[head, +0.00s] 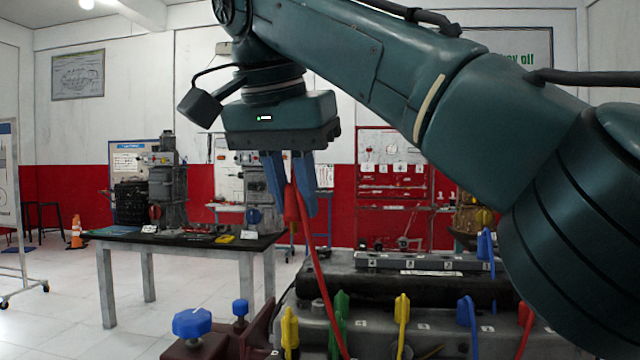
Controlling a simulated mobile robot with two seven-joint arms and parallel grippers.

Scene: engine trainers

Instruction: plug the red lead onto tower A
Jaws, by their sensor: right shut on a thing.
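My right gripper (291,195) hangs from the arm at upper right, fingers pointing down, above the engine trainer (385,325). It is shut on the red boot at the top end of the red lead (292,205). The lead's red cable runs down and slightly right from the boot, in front of the engine, to the bottom edge. The boot is in the air, apart from the engine. A dark bar (415,261) with small numbered tags lies across the engine's top. I cannot read a letter A, so I cannot tell which part is tower A. My left gripper is not in view.
Yellow, green, blue and red boots (402,310) stand along the engine's front. Blue and yellow boots (486,245) stand at its back right. Blue knobs (192,323) on a dark red clamp are at lower left. A table (170,237) with machines stands behind left.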

